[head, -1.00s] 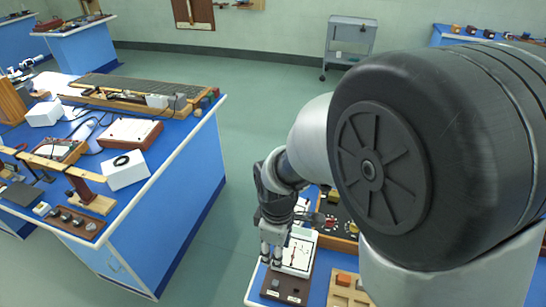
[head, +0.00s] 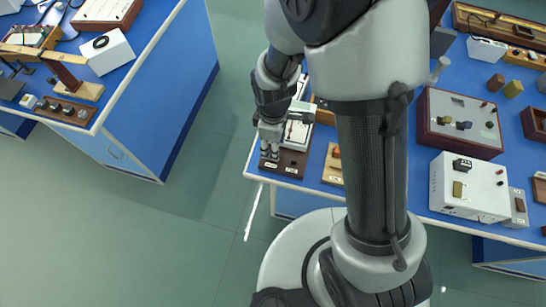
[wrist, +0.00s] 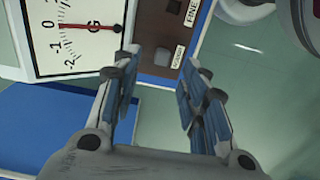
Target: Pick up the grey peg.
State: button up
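My gripper (wrist: 162,66) is open and empty in the wrist view, its two blue-padded fingers well apart. Between and beyond the fingertips is a small grey block (wrist: 163,57), probably the grey peg, on a dark brown board (wrist: 148,78) beside a white label. A second label, reading FINE, is at the top of the board. In the head view my gripper (head: 269,148) is over the left end of the brown board (head: 298,160) at the bench corner. It hides the peg there. I cannot tell the gap between fingertips and peg.
A white galvanometer dial (wrist: 78,35) marked G adjoins the board, close to one finger. A light wooden block (head: 333,165) stands right of the board. The bench edge is close, with open floor (head: 205,190) between it and the left bench (head: 160,95).

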notch_tip(320, 180, down, 5)
jog(key=shift+s+f+b, duration=0.1)
jog(key=shift+f+b, duration=0.1)
jog(key=shift+b, duration=1.05)
jog(key=shift+r, duration=0.1)
grip_shut()
